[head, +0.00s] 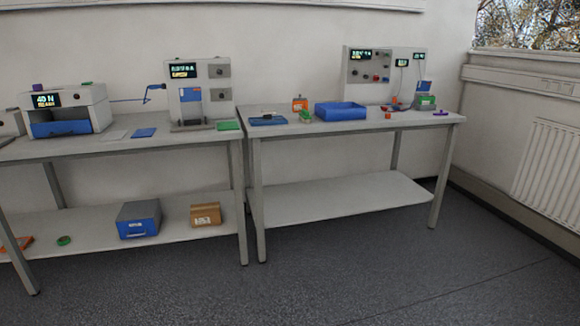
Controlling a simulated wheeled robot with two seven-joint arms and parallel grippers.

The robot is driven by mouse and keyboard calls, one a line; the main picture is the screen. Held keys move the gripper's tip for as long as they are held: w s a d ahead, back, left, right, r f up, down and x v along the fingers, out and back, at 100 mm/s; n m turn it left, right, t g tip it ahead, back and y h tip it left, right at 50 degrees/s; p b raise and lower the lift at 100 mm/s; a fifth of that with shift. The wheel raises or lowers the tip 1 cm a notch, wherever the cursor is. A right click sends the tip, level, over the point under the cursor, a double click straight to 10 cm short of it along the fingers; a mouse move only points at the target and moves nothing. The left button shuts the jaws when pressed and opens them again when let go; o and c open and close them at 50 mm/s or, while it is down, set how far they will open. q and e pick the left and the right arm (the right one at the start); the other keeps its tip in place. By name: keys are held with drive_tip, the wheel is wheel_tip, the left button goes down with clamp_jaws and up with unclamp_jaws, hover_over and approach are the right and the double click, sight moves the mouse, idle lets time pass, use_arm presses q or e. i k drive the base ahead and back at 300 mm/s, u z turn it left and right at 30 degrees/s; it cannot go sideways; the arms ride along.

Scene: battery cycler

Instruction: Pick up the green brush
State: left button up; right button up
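No object is clear enough to name as the green brush for certain. A small green item (305,116) lies on the right table, between an orange item (299,104) and a blue bin (340,111); its shape is too small to tell. A flat green piece (228,125) lies at the right end of the left table. A green block (425,101) sits by the instrument panel on the right table. A round green item (64,240) lies on the left table's lower shelf. Neither of my grippers is in view.
The left table (185,146) and right table (400,122) stand along the wall with a narrow gap. Test instruments (200,92) and a panel (384,75) stand on them. A blue-fronted box (138,219) and brown box (205,214) are on the low shelf. The floor in front is clear.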

sight(304, 117)
drive_tip(key=i, duration=2.45)
drive_tip(key=z, duration=0.7)
drive_tip(key=i, duration=1.45)
drive_tip(key=u, duration=1.05)
